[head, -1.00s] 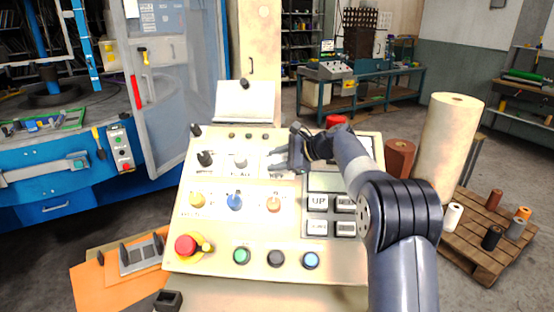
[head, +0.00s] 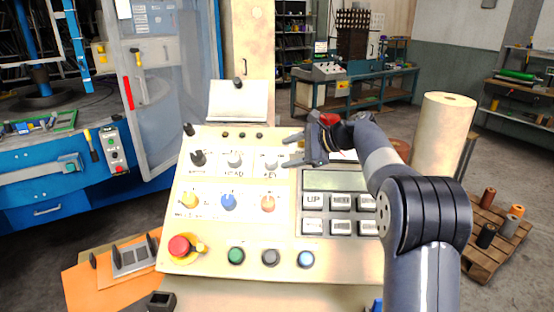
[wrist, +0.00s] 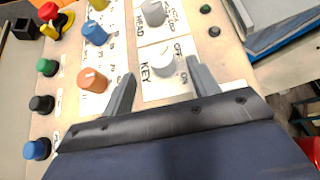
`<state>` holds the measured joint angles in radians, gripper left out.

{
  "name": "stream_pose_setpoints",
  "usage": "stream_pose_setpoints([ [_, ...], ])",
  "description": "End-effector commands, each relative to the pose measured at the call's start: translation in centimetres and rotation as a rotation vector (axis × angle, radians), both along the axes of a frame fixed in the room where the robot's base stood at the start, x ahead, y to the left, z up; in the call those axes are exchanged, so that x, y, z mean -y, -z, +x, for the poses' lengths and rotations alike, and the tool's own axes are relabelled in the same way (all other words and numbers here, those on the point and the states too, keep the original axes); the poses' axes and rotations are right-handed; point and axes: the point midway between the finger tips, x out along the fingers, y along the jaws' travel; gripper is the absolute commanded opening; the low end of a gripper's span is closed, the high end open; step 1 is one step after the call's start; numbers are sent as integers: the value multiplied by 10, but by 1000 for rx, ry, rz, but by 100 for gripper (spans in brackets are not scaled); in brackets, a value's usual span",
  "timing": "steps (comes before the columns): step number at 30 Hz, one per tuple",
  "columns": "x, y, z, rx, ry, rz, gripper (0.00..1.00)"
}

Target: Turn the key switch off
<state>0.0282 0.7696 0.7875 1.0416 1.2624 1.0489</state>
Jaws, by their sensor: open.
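The key switch (head: 271,163) is a grey knob on a white plate marked KEY, in the upper middle of the beige control panel (head: 330,260). In the wrist view the key switch (wrist: 163,65) shows with OFF and ON printed beside its plate. I cannot tell for sure which mark it points to. My gripper (head: 289,152) is open and empty, just right of the knob in the head view. In the wrist view the fingertips of my gripper (wrist: 160,70) lie on either side of the knob's lower part, apart from it.
The HEAD knob (head: 234,160) is left of the key switch. Orange (head: 268,203), blue (head: 228,202) and yellow knobs sit below. A keypad (head: 340,202) with a display is at right. A red emergency stop (head: 179,245) and push buttons line the lower edge.

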Motion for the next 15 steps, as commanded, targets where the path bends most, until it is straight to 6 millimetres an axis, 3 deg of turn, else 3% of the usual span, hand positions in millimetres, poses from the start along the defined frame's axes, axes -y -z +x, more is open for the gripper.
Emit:
stream_pose_setpoints([
  [6,25,-14,-10,1,1,0,57],
  [15,30,-18,-13,-1,-1,0,57],
])
